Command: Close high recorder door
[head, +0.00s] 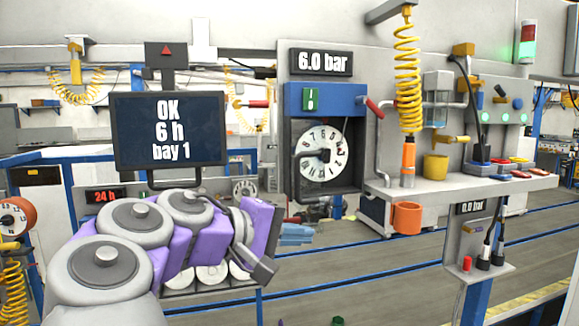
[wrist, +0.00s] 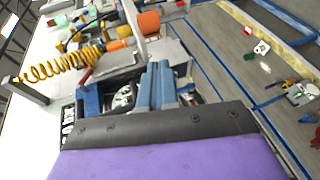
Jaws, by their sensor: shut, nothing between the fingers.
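The high recorder (head: 326,98) has a blue top and a dark frame around a round white dial (head: 322,152), under the "6.0 bar" sign. Its dial faces me uncovered by anything solid; I cannot make out the door leaf or its angle. In the wrist view the recorder's blue top (wrist: 90,100) and part of the dial (wrist: 122,97) show beyond my fingers, and the rest is hidden. My gripper (head: 308,232) has blue-grey fingers, shut and empty, below and in front of the recorder. The fingers (wrist: 162,66) lie side by side in the wrist view.
A shelf (head: 405,188) right of the recorder carries a yellow cup, and an orange cup (head: 407,218) hangs below. A yellow coiled hose (head: 407,80) hangs nearby. A monitor (head: 168,130) stands left, above my arm. A lower dial (head: 245,188) is partly hidden.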

